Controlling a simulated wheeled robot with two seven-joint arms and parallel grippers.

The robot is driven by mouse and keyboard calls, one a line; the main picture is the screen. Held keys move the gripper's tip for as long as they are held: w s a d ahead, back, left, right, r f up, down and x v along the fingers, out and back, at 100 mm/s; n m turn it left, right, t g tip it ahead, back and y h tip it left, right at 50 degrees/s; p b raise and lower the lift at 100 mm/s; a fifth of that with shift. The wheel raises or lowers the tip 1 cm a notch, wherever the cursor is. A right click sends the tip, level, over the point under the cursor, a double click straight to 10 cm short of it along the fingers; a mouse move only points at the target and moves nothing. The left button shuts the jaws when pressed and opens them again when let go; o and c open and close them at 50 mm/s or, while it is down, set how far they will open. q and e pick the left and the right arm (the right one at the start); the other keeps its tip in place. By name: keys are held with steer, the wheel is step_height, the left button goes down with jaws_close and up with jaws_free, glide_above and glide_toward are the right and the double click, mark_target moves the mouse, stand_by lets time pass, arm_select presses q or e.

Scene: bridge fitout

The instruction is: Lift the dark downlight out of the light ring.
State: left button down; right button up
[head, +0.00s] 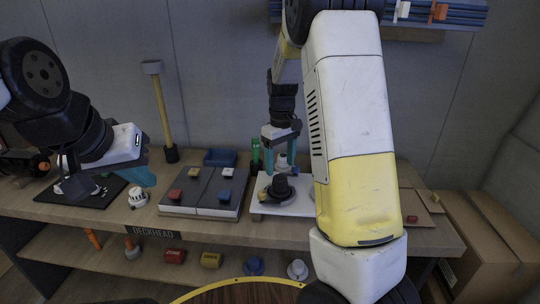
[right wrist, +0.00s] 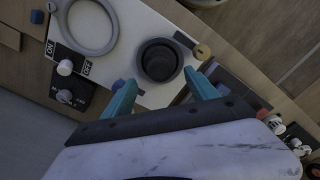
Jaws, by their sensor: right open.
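The dark downlight (head: 279,188) stands on a white panel (head: 262,208) on the bench. In the right wrist view the downlight (right wrist: 159,60) is a black round body within a dark collar. A pale grey ring (right wrist: 70,41) lies beside it, apart from it, with white showing inside; the frame's top edge cuts it off. My right gripper (head: 281,160) is open above the panel, behind the downlight in the head view. Its teal fingers (right wrist: 162,92) are spread and touch nothing I can make out. My left gripper (head: 143,174) is above the bench at left, its jaw gap unclear.
A grey switch tray (head: 202,211) with red and blue blocks lies left of the panel. A white knob-like fitting (head: 138,197) and a mallet (head: 160,110) stand further left. A blue bin (head: 220,157) is behind. Cardboard boxes (head: 480,230) stand at right. My right arm hides part of the bench.

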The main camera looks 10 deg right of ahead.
mark_target(280, 177)
steer(key=shift+f, duration=3.45)
jaws_close()
steer(key=shift+r, duration=2.25)
